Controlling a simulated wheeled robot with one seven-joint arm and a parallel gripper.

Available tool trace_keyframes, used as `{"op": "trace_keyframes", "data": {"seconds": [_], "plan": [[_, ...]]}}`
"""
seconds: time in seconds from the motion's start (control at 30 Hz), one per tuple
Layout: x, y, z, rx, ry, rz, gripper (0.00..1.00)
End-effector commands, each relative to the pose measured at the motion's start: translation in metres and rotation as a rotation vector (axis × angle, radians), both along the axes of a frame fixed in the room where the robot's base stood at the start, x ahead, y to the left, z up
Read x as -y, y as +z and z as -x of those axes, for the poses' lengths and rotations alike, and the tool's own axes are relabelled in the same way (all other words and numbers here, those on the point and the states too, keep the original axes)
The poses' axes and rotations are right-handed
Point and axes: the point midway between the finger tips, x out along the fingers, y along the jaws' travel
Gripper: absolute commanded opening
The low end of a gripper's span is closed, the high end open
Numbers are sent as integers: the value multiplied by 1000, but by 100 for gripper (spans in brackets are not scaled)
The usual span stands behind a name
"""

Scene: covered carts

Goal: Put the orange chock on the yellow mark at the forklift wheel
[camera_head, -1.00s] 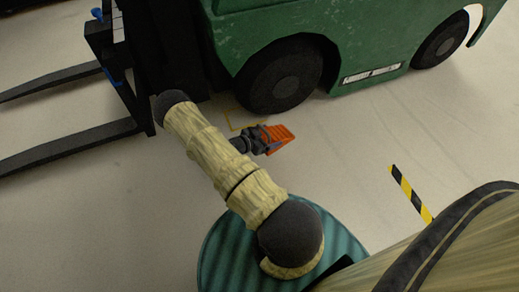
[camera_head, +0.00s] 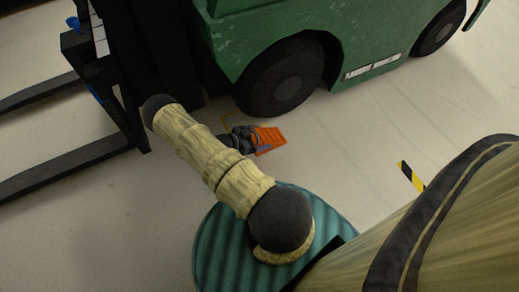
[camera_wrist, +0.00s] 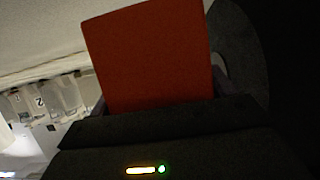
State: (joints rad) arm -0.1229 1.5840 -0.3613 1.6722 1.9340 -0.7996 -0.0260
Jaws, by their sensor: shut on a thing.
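The orange chock (camera_head: 269,140) is held in my gripper (camera_head: 256,142), which is shut on it, in front of the forklift's front wheel (camera_head: 280,76). In the wrist view the chock (camera_wrist: 150,55) fills the middle as a red-orange face, with the dark wheel (camera_wrist: 242,50) close at its right. The yellow mark (camera_head: 228,120) is a thin outline on the floor beside the wheel. Only part of it shows, as my arm and gripper cover the rest. I cannot tell whether the chock touches the floor.
The green forklift (camera_head: 270,25) stands across the top. Its forks (camera_head: 70,168) reach out to the left, low over the floor. A yellow-black floor stripe (camera_head: 411,176) lies at the right. The pale floor between the stripe and the wheel is clear.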

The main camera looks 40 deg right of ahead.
Motion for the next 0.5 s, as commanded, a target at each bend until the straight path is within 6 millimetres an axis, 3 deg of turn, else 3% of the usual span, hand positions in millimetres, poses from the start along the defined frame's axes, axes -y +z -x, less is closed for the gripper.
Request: {"op": "trace_keyframes", "data": {"seconds": [0.37,0.5], "plan": [[-4,1,-3,-1,12,5,25],[-3,-8,-3,-1,11,6,25]]}}
